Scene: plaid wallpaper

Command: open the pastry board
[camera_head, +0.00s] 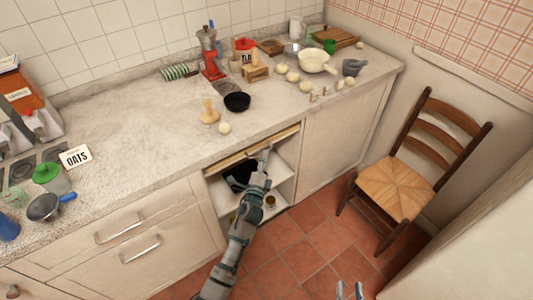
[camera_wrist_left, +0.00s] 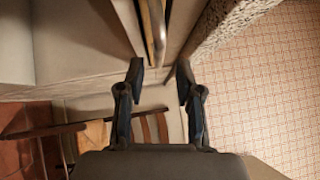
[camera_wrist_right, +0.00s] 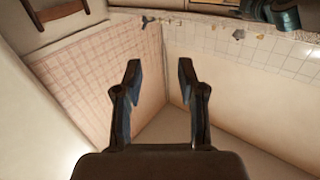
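The pastry board (camera_head: 235,158) shows as a long, thin wooden front edge just under the countertop, above an open shelf cavity. In the left wrist view its wooden edge and a metal bar handle (camera_wrist_left: 157,35) lie just ahead of the fingertips, roughly in line with the gap between them. My left gripper (camera_head: 264,157) is at the right part of the board's front; it also shows in the left wrist view (camera_wrist_left: 159,72), open and empty. Contact with the handle cannot be seen. My right gripper (camera_head: 349,291) is at the bottom edge, away from the counter; its wrist view (camera_wrist_right: 158,70) shows it open and empty.
A chair (camera_head: 400,185) stands at the right. Drawers (camera_head: 125,235) are at the left; the tiled floor between has free room.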

